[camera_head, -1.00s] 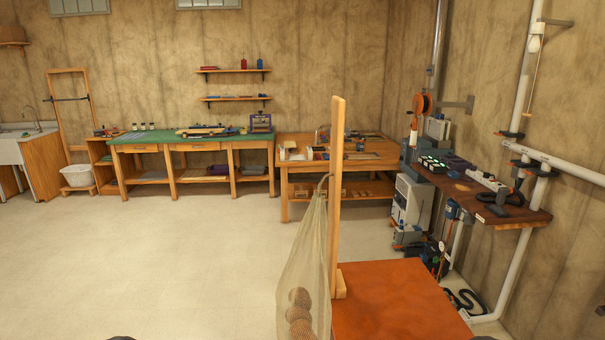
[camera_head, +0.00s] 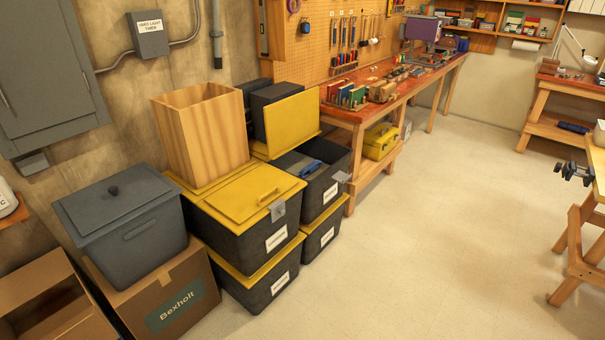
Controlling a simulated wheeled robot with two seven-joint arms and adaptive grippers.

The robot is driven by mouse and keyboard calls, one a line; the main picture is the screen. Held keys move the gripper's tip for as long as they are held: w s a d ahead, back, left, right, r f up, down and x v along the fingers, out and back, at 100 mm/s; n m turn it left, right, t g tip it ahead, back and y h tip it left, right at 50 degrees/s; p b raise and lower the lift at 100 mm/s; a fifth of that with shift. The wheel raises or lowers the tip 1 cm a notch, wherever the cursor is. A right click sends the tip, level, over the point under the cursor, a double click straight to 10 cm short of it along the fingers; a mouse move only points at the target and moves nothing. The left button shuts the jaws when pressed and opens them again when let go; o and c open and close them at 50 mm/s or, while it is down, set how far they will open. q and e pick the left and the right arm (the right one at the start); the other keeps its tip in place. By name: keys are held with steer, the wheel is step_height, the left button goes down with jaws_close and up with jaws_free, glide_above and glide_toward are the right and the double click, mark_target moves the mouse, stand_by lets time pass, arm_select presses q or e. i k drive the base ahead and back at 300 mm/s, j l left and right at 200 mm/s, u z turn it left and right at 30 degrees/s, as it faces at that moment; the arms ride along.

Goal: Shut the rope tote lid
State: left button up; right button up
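A black tote (camera_head: 325,199) stands open on top of another tote in the stack by the wall. Its yellow lid (camera_head: 292,124) is raised, standing tilted up at the tote's back edge. Inside I see something blue and dark shapes; I cannot tell whether it is rope. A second top tote (camera_head: 248,234), to the left, has its yellow lid (camera_head: 236,200) with a handle down on it. The labels are too small to read, so I cannot confirm which is the rope tote. Neither of my grippers is in view.
A tall wooden box (camera_head: 201,130) stands on the left stack. A grey lidded bin (camera_head: 131,231) sits on a cardboard box (camera_head: 167,298) at left. A workbench (camera_head: 400,95) with tools runs behind, a yellow toolbox (camera_head: 380,141) beneath. Pale floor (camera_head: 430,230) is clear to the right.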

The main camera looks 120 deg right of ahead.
mark_target(290, 122)
steer(key=l+z, duration=0.1)
steer(key=z, duration=0.35)
steer(key=k+l+z, duration=0.1)
steer(key=z, duration=0.35)
steer(key=l+z, duration=0.1)
steer(key=z, duration=0.3)
steer(key=k+l+z, duration=0.1)
steer(key=z, duration=0.35)
steer(key=l+z, duration=0.2)
steer(key=z, duration=0.25)
steer(key=i+l+z, duration=0.1)
steer(key=l+z, duration=0.15)
steer(key=l, duration=0.2)
steer(key=i+l+z, duration=0.25)
steer(key=l, duration=0.25)
steer(key=l+z, duration=0.25)
steer(key=l, duration=0.2)
steer(key=i+l+z, duration=0.45)
steer(key=l, duration=0.25)
steer(key=l+u, duration=0.2)
steer(key=l, duration=1.1)
steer(key=k+l+u, duration=0.3)
steer(key=k+l, duration=0.3)
steer(key=l, duration=0.15)
steer(key=i+l, duration=0.6)
steer(key=l, duration=0.1)
